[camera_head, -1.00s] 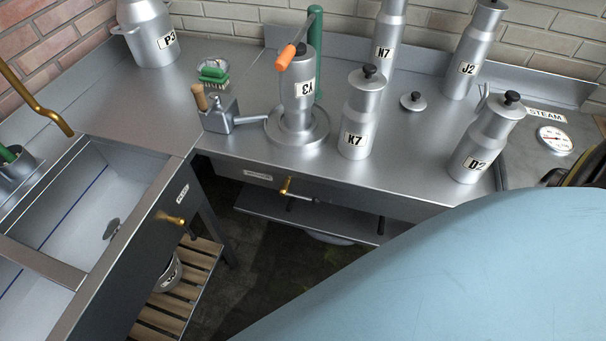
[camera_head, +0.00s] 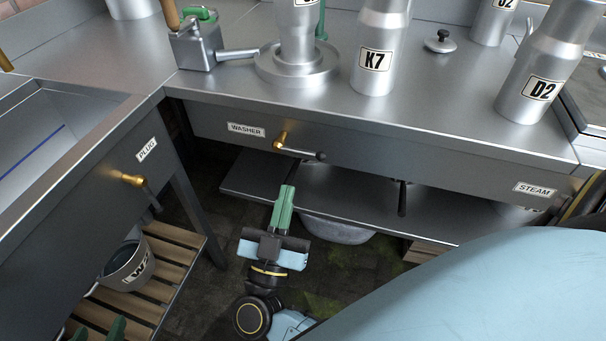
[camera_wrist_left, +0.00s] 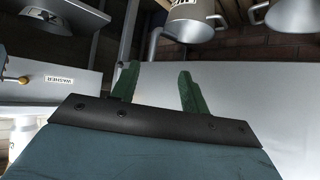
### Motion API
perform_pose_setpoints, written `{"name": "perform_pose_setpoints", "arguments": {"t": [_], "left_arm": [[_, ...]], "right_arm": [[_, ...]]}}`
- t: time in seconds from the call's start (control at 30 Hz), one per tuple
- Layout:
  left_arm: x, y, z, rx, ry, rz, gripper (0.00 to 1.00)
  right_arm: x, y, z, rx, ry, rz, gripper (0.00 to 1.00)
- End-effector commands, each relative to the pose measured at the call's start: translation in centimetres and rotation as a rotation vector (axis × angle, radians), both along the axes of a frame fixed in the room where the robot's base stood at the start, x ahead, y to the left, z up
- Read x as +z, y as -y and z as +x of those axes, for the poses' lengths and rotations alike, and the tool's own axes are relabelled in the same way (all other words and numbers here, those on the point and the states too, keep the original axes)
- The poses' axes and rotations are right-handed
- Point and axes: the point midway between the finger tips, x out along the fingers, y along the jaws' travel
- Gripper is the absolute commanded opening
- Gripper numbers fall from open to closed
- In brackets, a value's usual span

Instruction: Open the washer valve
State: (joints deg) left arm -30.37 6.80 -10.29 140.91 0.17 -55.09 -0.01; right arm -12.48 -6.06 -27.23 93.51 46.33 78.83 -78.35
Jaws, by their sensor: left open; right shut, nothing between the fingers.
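The washer valve (camera_head: 281,138) is a brass fitting beside the WASHER label (camera_head: 246,129) on the counter's front panel. Its dark-tipped lever (camera_head: 308,153) points right and slightly down. A brass fitting (camera_wrist_left: 23,80) also shows beside the WASHER label in the left wrist view. My right gripper (camera_head: 287,190) is shut and empty, with green fingers pointing up, below the valve and apart from it. My left gripper's green fingertips (camera_head: 98,331) show at the bottom left of the head view. In the left wrist view my left gripper (camera_wrist_left: 157,77) is open and empty.
A PLUG valve (camera_head: 132,181) is on the sink unit at left, above a slatted shelf with a bucket (camera_head: 128,264). A lower shelf (camera_head: 250,185) runs beneath the counter. A dark handle (camera_head: 403,198) hangs right of the washer valve. Metal churns, including K7 (camera_head: 375,60), stand on top.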

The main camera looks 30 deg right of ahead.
Motion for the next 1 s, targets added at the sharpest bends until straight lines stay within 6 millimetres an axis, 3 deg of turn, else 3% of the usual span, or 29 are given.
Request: {"name": "perform_pose_setpoints", "arguments": {"t": [0.57, 0.77, 1.0], "left_arm": [[1.1, 0.2, 0.2, -0.003, 0.045, -0.01, 0.45], [2.8, 0.9, 1.5, -0.013, 0.174, -0.046, 0.45], [6.5, 2.1, 3.0, -0.032, 0.407, -0.11, 0.45]], "right_arm": [[0.7, 1.0, 0.2, -0.033, 0.012, 0.013, 0.0], [2.5, 3.4, 2.2, -0.032, 0.016, 0.011, 0.0], [5.1, 6.8, 5.1, -0.032, 0.016, 0.011, 0.0]]}}
